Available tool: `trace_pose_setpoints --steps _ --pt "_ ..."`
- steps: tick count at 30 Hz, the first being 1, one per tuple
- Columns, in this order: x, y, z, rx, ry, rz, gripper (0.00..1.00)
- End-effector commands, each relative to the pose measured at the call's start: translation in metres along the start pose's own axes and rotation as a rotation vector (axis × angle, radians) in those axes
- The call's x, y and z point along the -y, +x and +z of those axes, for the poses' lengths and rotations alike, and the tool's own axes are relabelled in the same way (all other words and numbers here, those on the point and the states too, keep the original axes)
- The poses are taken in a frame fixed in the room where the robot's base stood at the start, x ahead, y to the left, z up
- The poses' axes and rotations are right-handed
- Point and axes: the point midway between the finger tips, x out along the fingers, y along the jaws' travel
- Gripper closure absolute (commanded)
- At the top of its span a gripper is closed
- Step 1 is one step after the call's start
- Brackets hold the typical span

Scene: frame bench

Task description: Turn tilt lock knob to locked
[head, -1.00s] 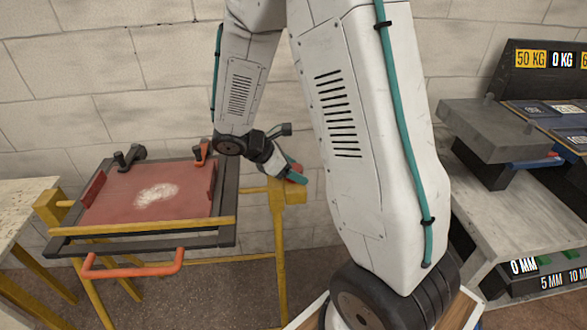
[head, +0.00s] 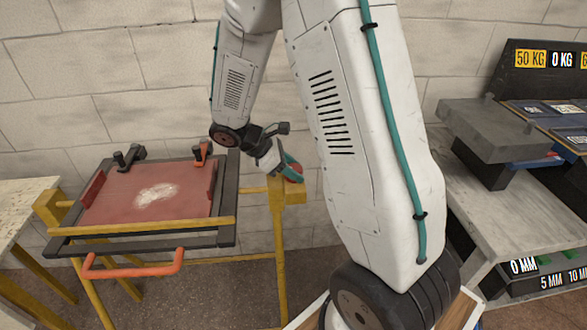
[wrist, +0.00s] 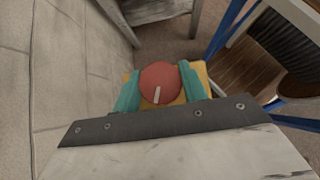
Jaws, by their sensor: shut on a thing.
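The tilt lock knob (wrist: 160,82) is a round red knob with a white pointer line, seen in the wrist view. Its line runs from near the centre toward the lower edge, leaning slightly left at the bottom. It sits on a yellow post (head: 287,192) at the right of the tilting frame. My gripper (wrist: 159,88) has teal fingers on both sides of the knob and is shut on it. In the head view, my gripper (head: 291,169) is at the post top and mostly covers the knob. No lock markings are readable.
The frame holds a red panel (head: 120,200) with a pale patch, and has an orange handle (head: 135,272) in front. Black and orange clamps stand at its back edge. A grey bench (head: 520,215) with weights is at the right. A block wall is close behind.

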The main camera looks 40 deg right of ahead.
Motion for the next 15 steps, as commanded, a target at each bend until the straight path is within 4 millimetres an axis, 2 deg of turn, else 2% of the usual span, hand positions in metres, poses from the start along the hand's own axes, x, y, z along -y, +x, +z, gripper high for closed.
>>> trace_pose_setpoints --steps 15 --pt "-0.0018 0.0004 0.0003 0.000 0.347 -0.348 0.81"
